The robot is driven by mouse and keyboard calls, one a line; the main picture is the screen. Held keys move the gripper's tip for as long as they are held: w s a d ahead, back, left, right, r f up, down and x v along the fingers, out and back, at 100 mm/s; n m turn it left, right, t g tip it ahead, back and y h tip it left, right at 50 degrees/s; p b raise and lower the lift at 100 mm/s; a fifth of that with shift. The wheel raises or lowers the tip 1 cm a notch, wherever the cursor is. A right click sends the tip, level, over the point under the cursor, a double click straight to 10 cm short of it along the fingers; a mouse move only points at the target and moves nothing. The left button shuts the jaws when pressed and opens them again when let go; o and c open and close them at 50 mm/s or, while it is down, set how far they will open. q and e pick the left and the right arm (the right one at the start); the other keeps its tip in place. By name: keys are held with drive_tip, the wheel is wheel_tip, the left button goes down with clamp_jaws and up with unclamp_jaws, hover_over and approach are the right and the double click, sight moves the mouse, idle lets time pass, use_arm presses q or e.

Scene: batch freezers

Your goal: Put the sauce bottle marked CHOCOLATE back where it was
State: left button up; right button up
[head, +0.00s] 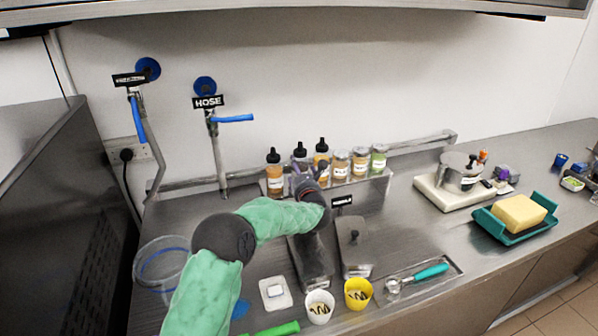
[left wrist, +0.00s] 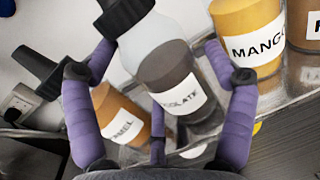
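The CHOCOLATE sauce bottle (left wrist: 165,68), clear with dark sauce and a black cap, stands in the rack (left wrist: 293,92) between the CARAMEL bottle (left wrist: 125,112) and the MANGO bottle (left wrist: 250,32). In the head view the chocolate bottle (head: 299,161) is partly hidden behind my left gripper (head: 308,173). My left gripper's purple fingers (left wrist: 160,70) are spread around the chocolate bottle, with a visible gap on the left side. Whether any finger touches it is unclear. My right gripper is not in view.
Several spice-like jars (head: 360,161) stand right of the bottles. Two taps (head: 215,140) rise at the left. Lidded metal bins (head: 356,250), a yellow cup (head: 357,293) and a white cup (head: 320,306) lie in front.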

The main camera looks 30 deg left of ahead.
use_arm(q)
drive_tip(key=shift+r, duration=0.2)
idle(0.3)
drive_tip(key=shift+s+d+r+p, duration=0.1)
drive_tip(key=shift+s+d+p, duration=0.1)
drive_tip(key=shift+p, duration=0.1)
drive_tip(key=v, duration=1.1)
drive_tip(key=shift+s+p, duration=0.2)
drive_tip(key=shift+p, duration=0.25)
drive_tip(key=shift+d, duration=0.15)
